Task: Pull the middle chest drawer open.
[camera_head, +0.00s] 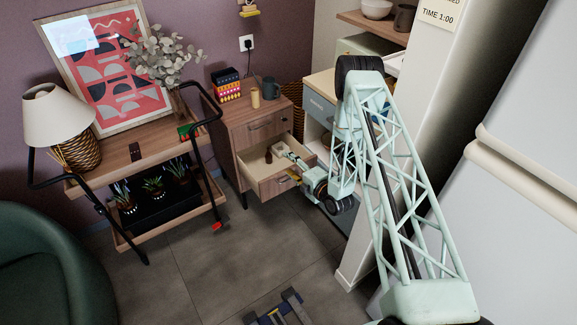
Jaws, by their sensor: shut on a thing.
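The wooden chest (238,135) stands against the wall at the back centre. Its top drawer (265,127) is shut. The middle drawer (268,188), just below it, stands pulled out, and its pale inside shows. A small dark brown bottle (268,157) stands in it. My gripper (295,177) is at the front of this drawer, shut on its handle. The handle is mostly hidden by my gripper and wrist. The lower part of the chest is hidden behind the open drawer and my arm.
A wooden trolley (150,148) with a lamp, plants and a framed picture stands left of the chest. A cup (269,88) and a small box stack (226,84) stand on the chest. The floor before the drawer is clear.

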